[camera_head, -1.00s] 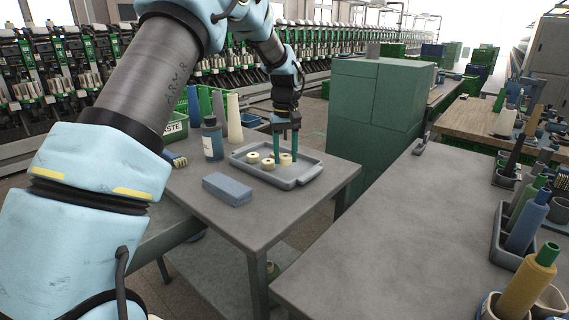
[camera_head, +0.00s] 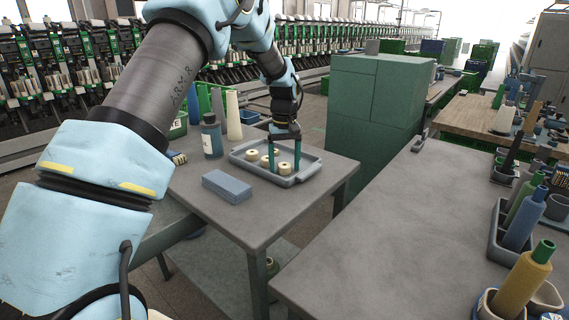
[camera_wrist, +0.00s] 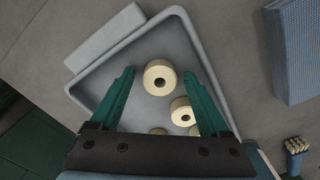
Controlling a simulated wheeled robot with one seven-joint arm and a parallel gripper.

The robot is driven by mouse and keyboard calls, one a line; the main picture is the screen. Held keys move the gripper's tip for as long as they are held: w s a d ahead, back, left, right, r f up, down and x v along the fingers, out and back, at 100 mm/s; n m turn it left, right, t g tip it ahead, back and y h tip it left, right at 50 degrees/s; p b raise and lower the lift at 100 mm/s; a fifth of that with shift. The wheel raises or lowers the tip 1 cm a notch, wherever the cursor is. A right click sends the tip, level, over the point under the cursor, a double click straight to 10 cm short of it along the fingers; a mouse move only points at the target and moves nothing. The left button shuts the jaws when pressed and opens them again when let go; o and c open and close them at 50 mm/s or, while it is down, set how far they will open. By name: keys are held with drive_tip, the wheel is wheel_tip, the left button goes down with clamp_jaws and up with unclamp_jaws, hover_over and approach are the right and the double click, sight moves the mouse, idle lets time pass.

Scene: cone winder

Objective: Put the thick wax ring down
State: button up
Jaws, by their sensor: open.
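My gripper (camera_head: 284,168) is open, pointing down into the grey tray (camera_head: 309,173) on the small grey table. A cream wax ring (camera_head: 284,168) stands between its fingers. In the wrist view, my gripper (camera_wrist: 160,74) has this ring (camera_wrist: 159,77) between its fingertips, with a gap on each side. It looks the largest there, beside the tray's bare floor. Another cream ring (camera_wrist: 182,110) lies behind it, and further rings are partly hidden by the gripper's body. The tray's rim (camera_wrist: 185,18) surrounds them. I cannot judge the rings' thickness surely.
A blue block (camera_head: 227,186) lies in front of the tray, and a dark bottle (camera_head: 212,137) stands left of it. Cones (camera_head: 233,115) stand behind. A green cabinet (camera_head: 375,110) is to the right. The right-hand table (camera_head: 400,230) has wide free room.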

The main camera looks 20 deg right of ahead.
sight(284, 165)
wheel_tip(284, 165, up, 12)
drive_tip(key=b, duration=0.1)
drive_tip(key=shift+r+b, duration=0.2)
drive_tip(key=shift+b, duration=0.1)
drive_tip(key=s+a+f, duration=0.1)
drive_tip(key=a, duration=0.8)
drive_tip(key=s+a+f, duration=0.1)
drive_tip(key=a+f, duration=0.1)
drive_tip(key=a, duration=0.8)
drive_tip(key=s+a+f, duration=0.2)
drive_tip(key=s+a, duration=0.5)
drive_tip(key=a, duration=0.1)
drive_tip(key=s+a+f+t, duration=0.1)
drive_tip(key=s+a+f, duration=0.2)
drive_tip(key=s+a, duration=0.5)
drive_tip(key=shift+s+a+f+n+t, duration=0.3)
drive_tip(key=shift+a+n, duration=0.1)
drive_tip(key=shift+a, duration=0.35)
drive_tip(key=shift+r, duration=0.1)
